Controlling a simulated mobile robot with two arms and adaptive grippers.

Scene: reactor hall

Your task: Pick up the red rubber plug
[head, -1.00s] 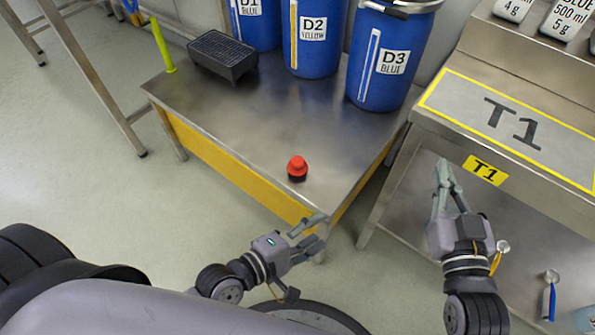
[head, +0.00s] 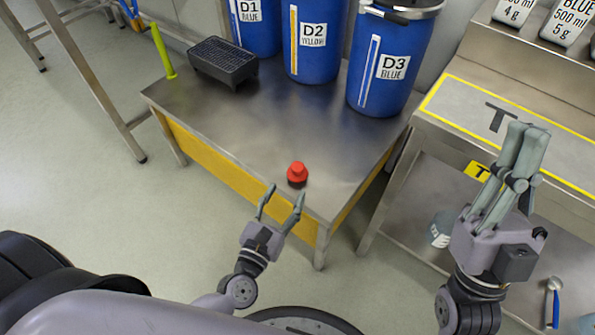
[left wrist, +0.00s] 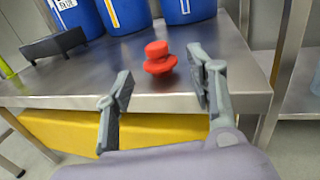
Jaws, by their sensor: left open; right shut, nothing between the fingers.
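The red rubber plug (head: 297,172) stands on the steel bench (head: 250,130) near its front corner, on a dark base in the head view. In the left wrist view the plug (left wrist: 158,57) shows a round knob above a wider flange, beyond and between the fingertips. My left gripper (head: 283,196) is open and empty at the bench's front edge, just short of the plug and pointing at it. It also shows in the left wrist view (left wrist: 160,85). My right gripper (head: 524,150) is shut and empty, raised in front of the T1 table.
Blue drums labelled D1 (head: 253,25), D2 (head: 308,40) and D3 (head: 390,60) stand along the bench's back. A black grated box (head: 223,62) and a green upright (head: 163,52) are at the back left. The T1 table (head: 455,110) stands right. The bench around the plug is clear.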

